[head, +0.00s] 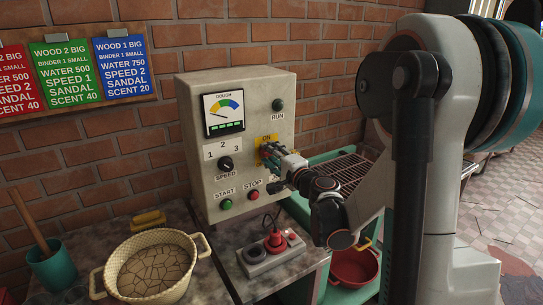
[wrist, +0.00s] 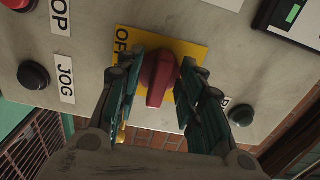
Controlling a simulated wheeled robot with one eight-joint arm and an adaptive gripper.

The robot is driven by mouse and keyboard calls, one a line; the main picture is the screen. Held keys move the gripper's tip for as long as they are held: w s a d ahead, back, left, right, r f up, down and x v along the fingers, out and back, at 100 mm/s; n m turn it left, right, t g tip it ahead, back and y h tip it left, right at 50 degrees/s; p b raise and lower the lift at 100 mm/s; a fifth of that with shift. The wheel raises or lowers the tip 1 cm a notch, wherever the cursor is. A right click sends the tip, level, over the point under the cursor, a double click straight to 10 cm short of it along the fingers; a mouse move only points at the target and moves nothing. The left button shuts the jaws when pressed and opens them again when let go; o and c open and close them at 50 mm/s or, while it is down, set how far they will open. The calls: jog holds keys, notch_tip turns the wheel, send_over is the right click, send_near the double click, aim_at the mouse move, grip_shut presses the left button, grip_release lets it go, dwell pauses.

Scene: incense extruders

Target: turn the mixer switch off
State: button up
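The mixer switch is a red handle (wrist: 161,80) on a yellow plate (wrist: 188,48) marked OFF in the wrist view. My gripper (wrist: 163,65) is open, with one teal finger on each side of the red handle. The right finger is very near the handle and a small gap shows on the left; I cannot tell whether either touches. In the head view my gripper (head: 271,151) is at the panel, in front of the yellow plate (head: 268,139) with ON at its top. My fingers mostly hide the handle there.
The grey control panel (head: 200,113) also carries a dough gauge (head: 223,112), a speed knob (head: 226,164), a green start button (head: 226,204), a red stop button (head: 253,195) and a run button (head: 278,105).

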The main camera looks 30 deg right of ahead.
jog(key=s, duration=1.2)
jog(key=shift+d, duration=0.2)
